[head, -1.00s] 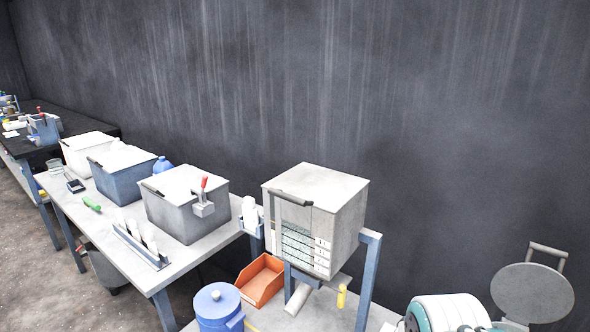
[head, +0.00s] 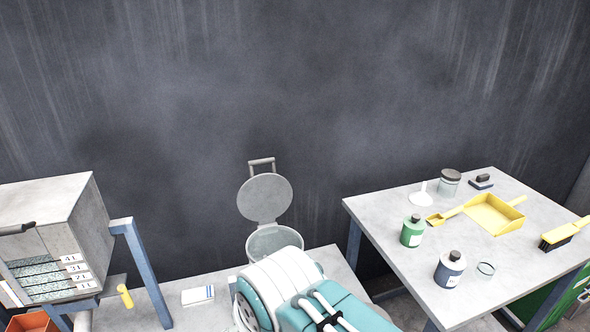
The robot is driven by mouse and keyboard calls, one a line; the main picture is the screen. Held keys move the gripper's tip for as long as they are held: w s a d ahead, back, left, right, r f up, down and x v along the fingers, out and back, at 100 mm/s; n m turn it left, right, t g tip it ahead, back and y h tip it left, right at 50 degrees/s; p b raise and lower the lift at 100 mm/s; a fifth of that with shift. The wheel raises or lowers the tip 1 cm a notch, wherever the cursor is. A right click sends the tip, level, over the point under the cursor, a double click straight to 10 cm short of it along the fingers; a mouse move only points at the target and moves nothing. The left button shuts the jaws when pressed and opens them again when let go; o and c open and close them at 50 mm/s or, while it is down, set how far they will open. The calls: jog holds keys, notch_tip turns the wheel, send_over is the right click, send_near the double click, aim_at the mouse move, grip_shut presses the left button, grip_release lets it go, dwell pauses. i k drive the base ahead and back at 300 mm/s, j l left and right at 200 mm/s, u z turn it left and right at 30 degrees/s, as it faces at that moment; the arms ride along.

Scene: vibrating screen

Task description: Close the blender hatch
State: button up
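The blender hatch (head: 265,198) is a round grey lid with a bar handle (head: 262,161) on its far edge. It stands raised, tilted up near the dark wall. Below it is the open blender drum (head: 272,240), whose front part is hidden behind my white and teal arm. The lid and drum meet at a small hinge piece. My arm fills the bottom middle of the head view. My gripper cannot be made out, so its fingers and any contact with the hatch do not show.
The vibrating screen box (head: 62,222) stands at left on blue legs, with a yellow handle (head: 125,296) beside it. A small white pad (head: 198,295) lies on the low table. At right, a grey table (head: 400,222) holds bottles, a yellow dustpan (head: 492,214) and a brush.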

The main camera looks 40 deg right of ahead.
aim_at(262, 199)
jog(key=k+j+z, duration=0.1)
jog(key=z, duration=0.55)
jog(key=i+l, duration=0.2)
jog(key=i, duration=0.35)
